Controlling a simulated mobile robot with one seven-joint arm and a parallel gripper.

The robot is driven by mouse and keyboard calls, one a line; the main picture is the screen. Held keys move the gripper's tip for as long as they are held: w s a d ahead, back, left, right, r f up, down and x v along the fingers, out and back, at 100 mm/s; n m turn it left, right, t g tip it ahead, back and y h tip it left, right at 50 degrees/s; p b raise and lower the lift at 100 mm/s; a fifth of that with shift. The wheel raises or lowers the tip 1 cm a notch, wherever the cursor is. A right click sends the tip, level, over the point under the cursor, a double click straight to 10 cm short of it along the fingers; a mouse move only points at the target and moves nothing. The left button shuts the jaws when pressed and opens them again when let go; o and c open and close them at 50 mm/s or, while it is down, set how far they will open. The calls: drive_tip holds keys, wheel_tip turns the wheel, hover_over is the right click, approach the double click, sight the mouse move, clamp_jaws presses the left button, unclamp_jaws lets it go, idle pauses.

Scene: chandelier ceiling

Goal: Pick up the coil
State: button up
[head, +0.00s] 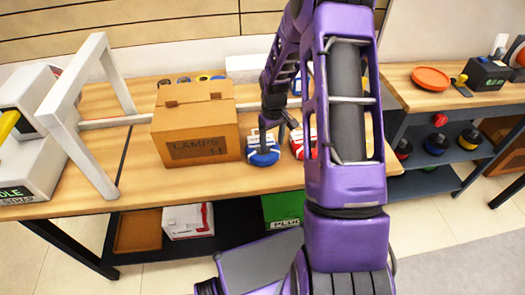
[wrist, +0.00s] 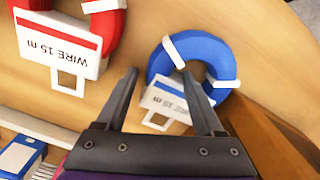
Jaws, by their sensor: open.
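A blue coil (head: 263,158) with white ties and a white label lies near the front edge of the wooden bench. It also shows in the wrist view (wrist: 208,48). A red coil (head: 298,142) with a white "WIRE 15 m" label lies to its right, partly hidden by my arm; in the wrist view it is at the upper left (wrist: 111,32). My gripper (head: 277,128) is open and empty, pointing down over the blue coil. In the wrist view the fingertips (wrist: 159,72) appear on either side of the ring's left part. I cannot tell how far above it they are.
A cardboard "LAMPS" box (head: 196,128) stands just left of the blue coil. A white frame (head: 86,115) stands farther left on the bench (head: 90,196). Small items lie behind the box. A second bench on the right holds an orange disc (head: 431,78).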

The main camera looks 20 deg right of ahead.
drive_tip(key=shift+f, duration=0.35)
clamp_jaws()
drive_tip(key=shift+r, duration=0.1)
